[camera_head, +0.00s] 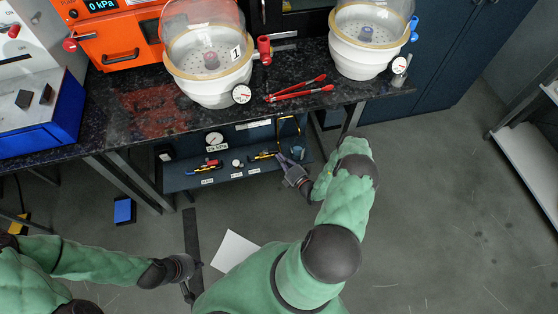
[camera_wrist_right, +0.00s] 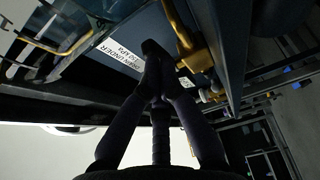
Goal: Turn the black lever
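The black lever cannot be made out clearly. A dark piece (camera_wrist_right: 152,47) shows at my right fingertips in the right wrist view, beside a brass valve (camera_wrist_right: 196,61) on a yellow pipe. It may be the lever or part of a fingertip. In the head view, my right gripper (camera_head: 283,158) reaches the lower shelf panel (camera_head: 230,172), next to the yellow valve (camera_head: 263,156). Its fingers (camera_wrist_right: 155,72) converge closely in the wrist view, but whether they grip anything is hidden. My left gripper (camera_head: 187,288) hangs low over the floor, away from the panel; its fingers are unclear.
A red-handled valve (camera_head: 204,166) and a round gauge (camera_head: 214,139) are on the panel to the left. Above is a dark countertop (camera_head: 120,110) with two domed white vessels (camera_head: 208,82) (camera_head: 358,58) and red tongs (camera_head: 298,89). Open floor (camera_head: 440,200) lies right.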

